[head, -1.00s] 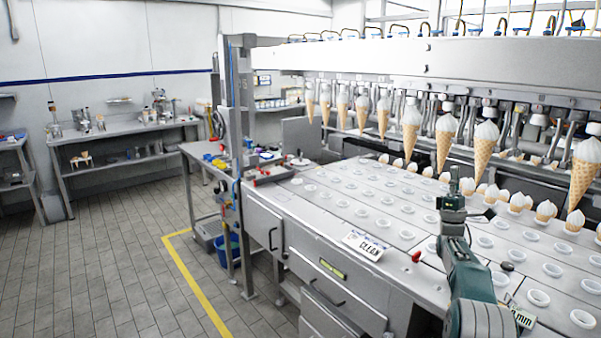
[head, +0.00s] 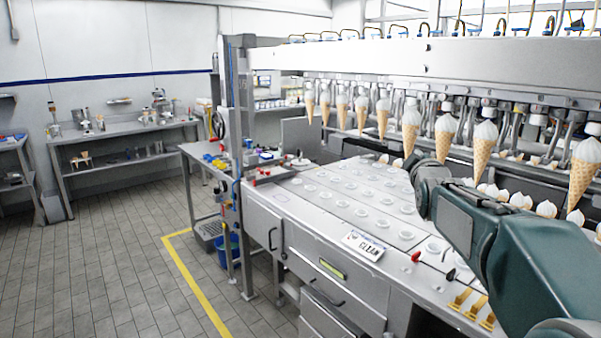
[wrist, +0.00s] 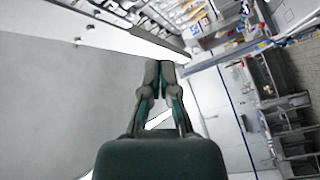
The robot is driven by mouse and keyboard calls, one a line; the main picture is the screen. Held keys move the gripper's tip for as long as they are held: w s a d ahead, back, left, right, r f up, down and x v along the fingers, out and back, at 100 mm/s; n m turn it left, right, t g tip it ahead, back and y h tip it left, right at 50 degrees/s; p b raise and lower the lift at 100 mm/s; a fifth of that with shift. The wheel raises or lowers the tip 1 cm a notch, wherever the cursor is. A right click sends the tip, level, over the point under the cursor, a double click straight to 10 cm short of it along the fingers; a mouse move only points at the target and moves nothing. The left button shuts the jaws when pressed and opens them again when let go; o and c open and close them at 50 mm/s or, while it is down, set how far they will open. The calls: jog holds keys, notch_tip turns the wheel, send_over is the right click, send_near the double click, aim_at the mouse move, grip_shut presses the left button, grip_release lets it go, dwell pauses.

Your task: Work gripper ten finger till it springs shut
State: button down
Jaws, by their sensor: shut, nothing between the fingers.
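A row of cone grippers hangs under the machine's long white beam (head: 430,65), several holding white-topped cones, such as one cone (head: 483,145) and a larger one at the right (head: 583,172). No number marks are readable, so I cannot tell which is gripper ten. Its finger cannot be picked out either. My gripper (wrist: 161,65) is shut and empty in the wrist view, its fingertips together. In the head view my arm crosses in front of the cones at the right, and my gripper cannot be made out there.
A steel deck with round white cups (head: 362,213) lies below the cones. A "CLEAN" sign (head: 365,246), a red knob (head: 416,256) and yellow brackets (head: 472,305) sit near its front edge. A side bench (head: 205,155) stands left. The tiled floor (head: 110,260) is open.

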jog(key=s+a+f+m+g+y, duration=0.1)
jog(key=s+a+f+m+g, duration=0.2)
jog(key=s+f, duration=0.4)
jog(key=s+a+f+m+g+y, duration=0.1)
jog(key=s+a+f+m+g, duration=0.2)
jog(key=s+f, duration=0.5)
jog(key=s+a+f+m+g+y, duration=0.1)
jog(key=s+a+f+m+g, duration=0.3)
jog(key=s, duration=2)
notch_tip(320, 180, down, 4)
jog(key=g, duration=0.2)
jog(key=shift+a+r+g, duration=0.15)
jog(key=shift+r+g, duration=0.1)
jog(key=shift+g, duration=0.15)
